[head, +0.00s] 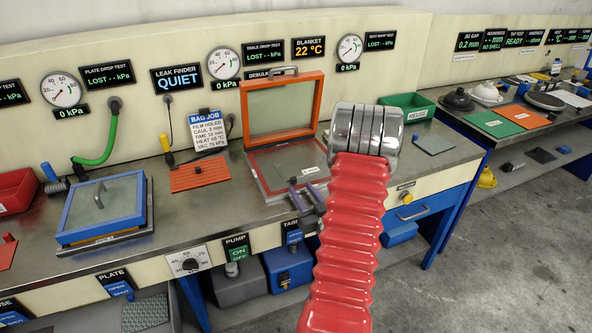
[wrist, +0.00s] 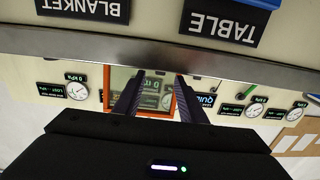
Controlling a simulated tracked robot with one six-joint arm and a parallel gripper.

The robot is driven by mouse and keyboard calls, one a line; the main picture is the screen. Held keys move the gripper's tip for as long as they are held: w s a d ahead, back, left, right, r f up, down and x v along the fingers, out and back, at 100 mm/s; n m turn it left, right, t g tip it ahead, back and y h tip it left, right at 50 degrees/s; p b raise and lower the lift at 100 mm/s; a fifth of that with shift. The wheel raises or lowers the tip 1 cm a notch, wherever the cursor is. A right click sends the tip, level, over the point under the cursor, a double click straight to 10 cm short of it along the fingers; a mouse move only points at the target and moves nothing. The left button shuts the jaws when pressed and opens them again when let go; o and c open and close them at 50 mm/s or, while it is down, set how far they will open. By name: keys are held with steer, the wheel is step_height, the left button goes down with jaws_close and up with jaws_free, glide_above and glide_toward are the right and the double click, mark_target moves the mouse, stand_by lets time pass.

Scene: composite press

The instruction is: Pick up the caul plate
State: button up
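My gripper (head: 305,190) shows as two purple fingers at the front edge of the bench, in front of the orange-framed unit. In the wrist view my gripper (wrist: 159,78) has its fingers apart, with nothing between them; the orange frame (wrist: 149,76) shows through the gap beyond. No plate in view is labelled as the caul plate, so I cannot tell which it is.
The orange-framed lid (head: 283,79) stands open over its base (head: 262,182). A blue-framed lid (head: 74,218) is lowered at the left. A green hose (head: 108,140) runs along the wall. Grey floor lies right.

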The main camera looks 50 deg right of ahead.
mark_target(294, 181)
steer(key=shift+x, duration=2.3)
steer(key=shift+a+f, duration=0.1)
steer(key=shift+c, duration=0.7)
jaws_close()
